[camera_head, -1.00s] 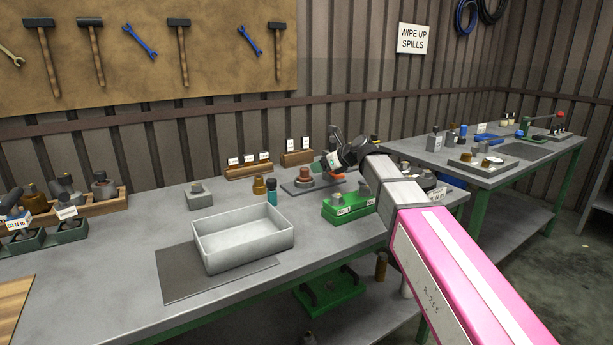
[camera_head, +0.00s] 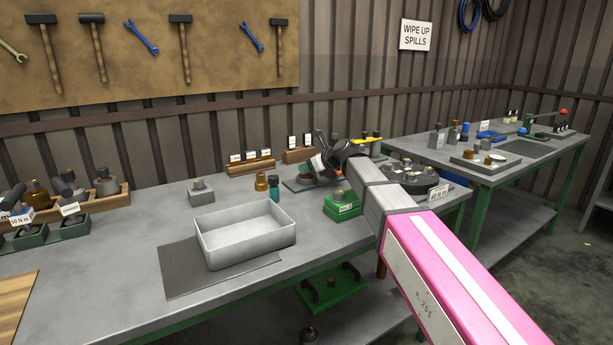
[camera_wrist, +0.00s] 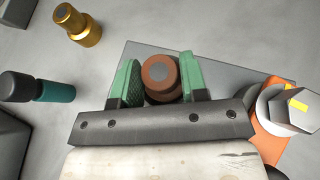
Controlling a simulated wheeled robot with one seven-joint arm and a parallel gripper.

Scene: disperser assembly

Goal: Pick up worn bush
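An orange part with a hex bolt (camera_wrist: 295,108) sits close right of my gripper. A brass part (camera_wrist: 75,22) and a teal-and-dark cylinder (camera_wrist: 40,88) stand to the left. In the head view, a pale tray (camera_head: 245,240) and a green block (camera_head: 342,207) stand in front.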

